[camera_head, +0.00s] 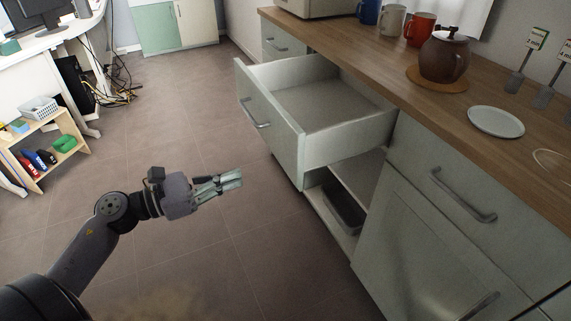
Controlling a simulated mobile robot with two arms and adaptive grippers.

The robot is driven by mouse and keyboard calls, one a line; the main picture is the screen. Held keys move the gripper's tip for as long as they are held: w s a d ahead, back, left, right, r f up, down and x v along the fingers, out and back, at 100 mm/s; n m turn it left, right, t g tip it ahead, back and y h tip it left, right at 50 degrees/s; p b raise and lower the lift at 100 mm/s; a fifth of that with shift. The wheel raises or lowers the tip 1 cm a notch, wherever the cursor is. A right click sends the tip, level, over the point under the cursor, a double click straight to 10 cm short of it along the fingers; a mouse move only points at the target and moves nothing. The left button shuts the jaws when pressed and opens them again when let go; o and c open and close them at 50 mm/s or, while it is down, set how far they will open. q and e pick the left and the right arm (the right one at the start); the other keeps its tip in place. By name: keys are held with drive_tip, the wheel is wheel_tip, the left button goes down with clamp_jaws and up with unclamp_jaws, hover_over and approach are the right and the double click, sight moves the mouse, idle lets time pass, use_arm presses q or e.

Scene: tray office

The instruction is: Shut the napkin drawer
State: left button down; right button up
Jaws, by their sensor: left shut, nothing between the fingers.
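The napkin drawer (303,150) stands pulled out from the counter cabinet, in the upper middle of the head view. It is pale grey-green and its inside looks empty. A metal bar handle (256,113) is on its front. My left gripper (238,179) is shut and empty, to the left of and lower than the drawer front in the picture. Its fingers point right and do not touch the drawer. My right gripper is not in view.
A wooden counter (400,90) above carries mugs (419,29), a brown teapot (444,54) on a round mat, and a white plate (496,121). Below the drawer is an open shelf with a dark tray (344,207). Tiled floor (190,100) is free left of the drawer.

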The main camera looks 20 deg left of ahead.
sight(293, 157)
use_arm(q)
drive_tip(key=x, duration=1.2)
drive_tip(key=shift+a+p, duration=0.15)
drive_tip(key=shift+p, duration=0.25)
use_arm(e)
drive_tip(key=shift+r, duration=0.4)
